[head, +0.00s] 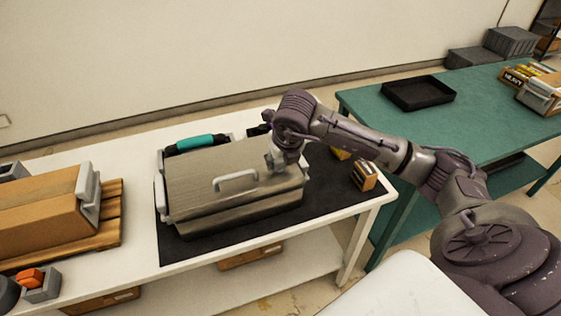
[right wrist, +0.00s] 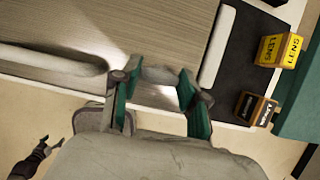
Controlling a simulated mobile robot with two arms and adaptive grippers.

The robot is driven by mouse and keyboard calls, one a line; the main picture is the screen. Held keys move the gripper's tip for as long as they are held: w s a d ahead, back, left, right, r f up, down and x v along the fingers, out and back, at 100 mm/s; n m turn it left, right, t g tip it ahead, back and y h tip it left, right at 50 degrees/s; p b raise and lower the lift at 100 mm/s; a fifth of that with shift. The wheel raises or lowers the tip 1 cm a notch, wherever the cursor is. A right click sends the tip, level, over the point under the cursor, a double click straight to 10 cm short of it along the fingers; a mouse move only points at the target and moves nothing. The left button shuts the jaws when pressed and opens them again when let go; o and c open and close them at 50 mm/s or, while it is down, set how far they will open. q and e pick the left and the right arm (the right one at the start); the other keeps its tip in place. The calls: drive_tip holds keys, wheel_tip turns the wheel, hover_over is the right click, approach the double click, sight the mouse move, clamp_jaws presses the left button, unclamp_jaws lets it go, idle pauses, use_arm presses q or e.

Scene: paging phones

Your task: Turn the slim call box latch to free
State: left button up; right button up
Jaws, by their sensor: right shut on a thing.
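The slim call box, as I take it, is the grey-beige case (head: 230,180) on a black mat (head: 185,247) on the white table. A pale handle (head: 236,180) is on its face and a teal grip (head: 195,143) shows behind its top. My right gripper (head: 275,160) is at the case's upper right. In the right wrist view its green-padded fingers (right wrist: 153,92) are on either side of a small pale piece (right wrist: 155,74) at the case's edge, probably the latch. The latch's turn is hard to read. A small dark gripper, likely my left (right wrist: 42,152), shows at lower left.
Small boxes (head: 364,176) lie on the mat right of the case; yellow (right wrist: 280,50) and brown (right wrist: 255,109) ones show in the wrist view. A brown case (head: 45,215) on a pallet stands left. A green table (head: 450,115) with a black tray (head: 417,93) is at right.

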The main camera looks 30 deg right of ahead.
idle(0.4)
drive_tip(key=o, duration=1.1)
drive_tip(key=shift+o, duration=0.2)
drive_tip(key=shift+r, duration=0.1)
drive_tip(key=v, duration=1.1)
drive_tip(key=shift+s+r, duration=0.2)
drive_tip(key=shift+r, duration=0.2)
drive_tip(key=shift+a, duration=0.1)
